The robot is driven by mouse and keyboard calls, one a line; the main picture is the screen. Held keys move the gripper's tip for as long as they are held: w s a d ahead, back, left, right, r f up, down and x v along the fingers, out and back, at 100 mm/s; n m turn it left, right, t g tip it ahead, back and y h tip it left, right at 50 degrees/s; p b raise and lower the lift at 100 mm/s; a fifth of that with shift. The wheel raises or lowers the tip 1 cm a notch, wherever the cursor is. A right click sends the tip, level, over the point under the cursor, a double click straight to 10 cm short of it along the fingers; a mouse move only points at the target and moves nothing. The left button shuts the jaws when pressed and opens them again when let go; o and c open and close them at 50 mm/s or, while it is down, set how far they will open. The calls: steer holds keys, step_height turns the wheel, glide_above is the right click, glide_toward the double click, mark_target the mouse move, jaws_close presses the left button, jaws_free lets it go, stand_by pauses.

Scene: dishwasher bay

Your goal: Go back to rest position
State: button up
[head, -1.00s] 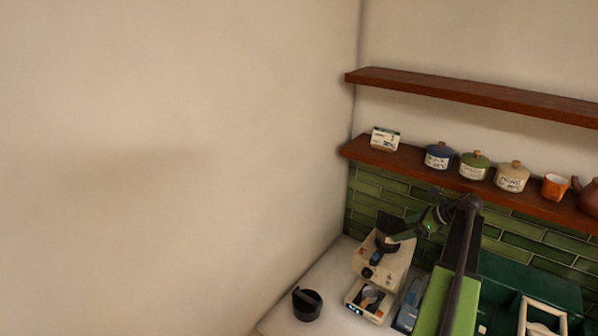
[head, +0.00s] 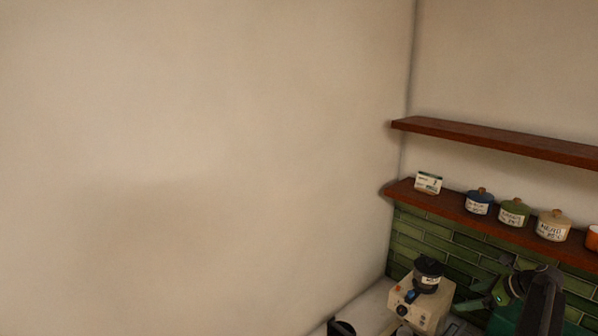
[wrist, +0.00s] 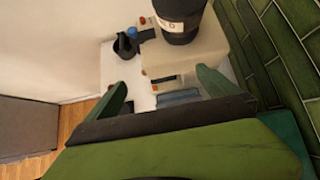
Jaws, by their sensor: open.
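My gripper (head: 482,282) is at the lower right in the head view, just right of a cream machine (head: 420,296) with a dark top (head: 429,270). In the wrist view, my gripper (wrist: 164,88) shows two green fingers spread apart with nothing held between them. Beyond the fingers is the same cream machine (wrist: 190,55) with its black, labelled top (wrist: 181,22). My gripper looks apart from it.
A black tub (head: 342,328) is cut off at the bottom edge and shows upright in the wrist view (wrist: 126,44). Two wooden shelves (head: 490,138) run along the tiled wall, the lower one holding lidded jars (head: 515,212). A plain wall (head: 200,160) fills the left.

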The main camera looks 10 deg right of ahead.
steer(key=w+a+f+n+g, duration=0.2)
steer(key=a+n, duration=0.2)
steer(key=a, duration=0.5)
steer(key=w+a+f+n+g, duration=0.1)
steer(key=w+a+n, duration=0.1)
steer(key=a+n, duration=0.5)
steer(key=w+a+f+n+g, duration=0.2)
steer(key=w+a, duration=0.1)
steer(key=a, duration=0.9)
steer(key=s+a+f+n+g+h, duration=0.1)
steer(key=s+a+n+h, duration=0.15)
steer(key=a+n, duration=0.8)
steer(key=s+a+f+n+g+h, duration=0.1)
steer(key=s+a+n, duration=0.4)
steer(key=a, duration=1.1)
step_height(320, 180, down, 25)
steer(key=s+a+n+g+b, duration=0.1)
steer(key=n+b, duration=0.1)
steer(key=b, duration=2.3)
steer(key=shift+s+h, duration=0.35)
